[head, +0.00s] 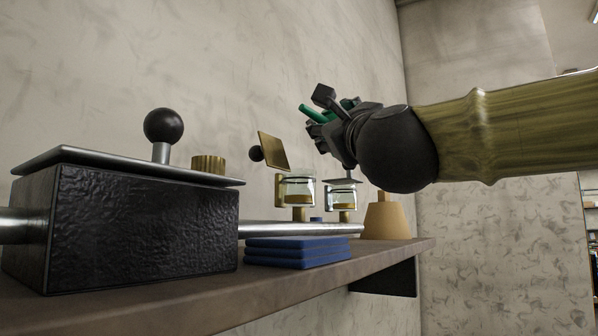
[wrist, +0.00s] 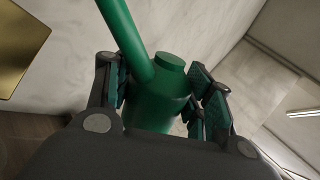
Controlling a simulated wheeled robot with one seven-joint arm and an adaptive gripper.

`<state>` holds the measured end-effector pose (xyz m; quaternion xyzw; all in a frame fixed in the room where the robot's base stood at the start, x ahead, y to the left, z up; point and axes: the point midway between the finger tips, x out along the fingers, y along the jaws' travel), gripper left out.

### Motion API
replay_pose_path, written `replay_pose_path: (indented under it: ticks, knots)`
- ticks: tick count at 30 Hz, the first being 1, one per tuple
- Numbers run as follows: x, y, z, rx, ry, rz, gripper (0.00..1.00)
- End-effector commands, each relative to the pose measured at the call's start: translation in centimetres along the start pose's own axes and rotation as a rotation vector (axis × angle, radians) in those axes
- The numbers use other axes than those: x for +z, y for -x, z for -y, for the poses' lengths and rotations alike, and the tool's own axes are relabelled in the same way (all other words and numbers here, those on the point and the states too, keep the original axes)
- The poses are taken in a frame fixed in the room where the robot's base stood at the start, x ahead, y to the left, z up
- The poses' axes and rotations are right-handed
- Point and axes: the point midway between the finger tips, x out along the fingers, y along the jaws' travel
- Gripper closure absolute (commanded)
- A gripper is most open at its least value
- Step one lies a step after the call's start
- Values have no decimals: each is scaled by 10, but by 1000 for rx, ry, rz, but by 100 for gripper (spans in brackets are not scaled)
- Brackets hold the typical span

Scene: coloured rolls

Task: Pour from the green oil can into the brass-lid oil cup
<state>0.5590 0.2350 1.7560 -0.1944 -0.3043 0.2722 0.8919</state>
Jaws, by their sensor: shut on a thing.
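The green oil can shows in the wrist view (wrist: 153,108) with its long spout (wrist: 122,38) pointing up and left. In the head view only green bits of it (head: 312,114) show among the fingers. My gripper (head: 330,114) is shut around the can's body, above and right of the cups. The brass-lid oil cup (head: 300,188) is a glass cup with amber oil low inside. Its square brass lid (head: 273,151) stands swung open above it. The lid also shows at the wrist view's left edge (wrist: 22,45). The can looks apart from the cup.
A second glass cup (head: 341,198) with a grey lid stands just right, below my wrist. A tan cone-shaped thing (head: 386,219), a stack of blue pads (head: 297,254) and a black box (head: 135,225) with a ball knob (head: 163,126) are on the shelf (head: 210,303).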

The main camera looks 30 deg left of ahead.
Motion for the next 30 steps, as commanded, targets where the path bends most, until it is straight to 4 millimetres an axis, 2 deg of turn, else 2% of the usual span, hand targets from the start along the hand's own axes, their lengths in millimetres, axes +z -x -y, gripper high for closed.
replay_pose_path:
  ticks: [30]
  knots:
    - [1, 1, -1, -2, 39, 36, 78]
